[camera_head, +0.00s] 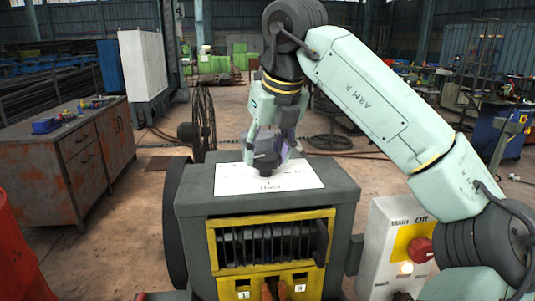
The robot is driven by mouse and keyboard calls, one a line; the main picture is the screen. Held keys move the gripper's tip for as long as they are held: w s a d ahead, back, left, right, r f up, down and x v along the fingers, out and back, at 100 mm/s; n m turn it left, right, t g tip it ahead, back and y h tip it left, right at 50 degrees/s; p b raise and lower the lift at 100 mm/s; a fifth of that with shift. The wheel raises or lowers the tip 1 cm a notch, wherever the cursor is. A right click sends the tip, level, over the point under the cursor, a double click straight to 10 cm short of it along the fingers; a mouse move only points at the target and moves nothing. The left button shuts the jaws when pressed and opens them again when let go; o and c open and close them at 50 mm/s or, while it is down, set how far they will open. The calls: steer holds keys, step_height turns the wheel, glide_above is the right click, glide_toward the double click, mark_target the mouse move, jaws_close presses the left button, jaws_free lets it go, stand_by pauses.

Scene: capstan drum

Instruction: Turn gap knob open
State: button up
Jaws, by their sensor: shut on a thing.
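The knob (266,161) is a dark, faceted piece above the white plate (230,180) on top of the grey machine housing (335,199). My gripper (267,155) points down from above and is shut on the knob. The fingers hide part of the knob, and its exact turn angle cannot be told. Small lettering marks the plate just in front of the knob, too small to read fully.
A yellow-framed black grille (270,243) is on the housing's front. To the right stands a light box (392,250) with a red switch (419,250). A rusty cabinet (70,160) is at left, a spoked wheel (204,122) behind the housing.

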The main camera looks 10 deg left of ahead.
steer(key=shift+m+t+h+b, duration=0.4)
steer(key=shift+m+h+b, duration=0.1)
steer(key=shift+m, duration=1.1)
steer(key=shift+a, duration=0.1)
steer(key=o, duration=1.1)
steer(key=shift+o, duration=0.2)
steer(key=v, duration=0.7)
steer(key=shift+s+r, duration=0.15)
steer(key=shift+r, duration=0.1)
